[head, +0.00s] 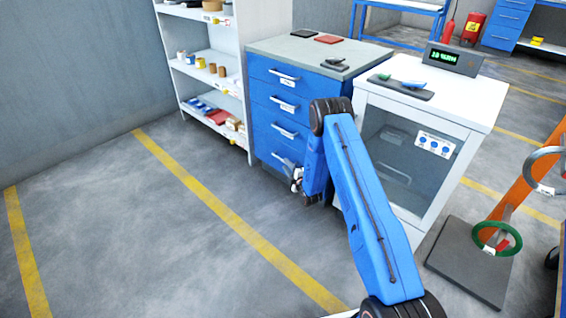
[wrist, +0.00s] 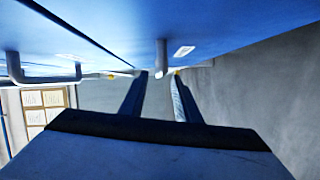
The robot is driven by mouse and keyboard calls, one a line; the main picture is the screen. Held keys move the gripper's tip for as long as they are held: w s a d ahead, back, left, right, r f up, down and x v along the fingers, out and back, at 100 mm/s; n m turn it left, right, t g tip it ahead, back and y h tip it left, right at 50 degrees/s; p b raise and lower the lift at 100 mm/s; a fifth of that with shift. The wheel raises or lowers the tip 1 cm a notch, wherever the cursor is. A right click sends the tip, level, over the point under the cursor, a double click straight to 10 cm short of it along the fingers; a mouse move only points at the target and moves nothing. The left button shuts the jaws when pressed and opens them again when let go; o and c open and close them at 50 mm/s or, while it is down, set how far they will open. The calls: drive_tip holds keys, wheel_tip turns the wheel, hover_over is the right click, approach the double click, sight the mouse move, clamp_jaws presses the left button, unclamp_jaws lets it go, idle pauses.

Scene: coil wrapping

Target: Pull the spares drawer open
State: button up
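The blue drawer cabinet (head: 262,120) stands in the middle of the head view, with several drawers and pale bar handles. All drawers look shut, and their labels are too small to read, so I cannot tell which is the spares drawer. My gripper (head: 297,178) is low at the cabinet front, by the lowest drawer. In the wrist view my gripper (wrist: 160,75) is open, with a drawer handle (wrist: 160,57) showing between its fingertips and a gap on each side. Another handle (wrist: 45,75) shows at the left. My arm hides the cabinet's lower right.
White shelves (head: 205,55) with small goods stand left of the cabinet. A white glass-fronted cabinet (head: 408,150) stands right of it. A dark floor plate (head: 470,275) with a green ring (head: 497,238) lies at the right. The floor in front and left is clear.

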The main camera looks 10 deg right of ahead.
drive_tip(key=shift+x, duration=2.65)
clamp_jaws()
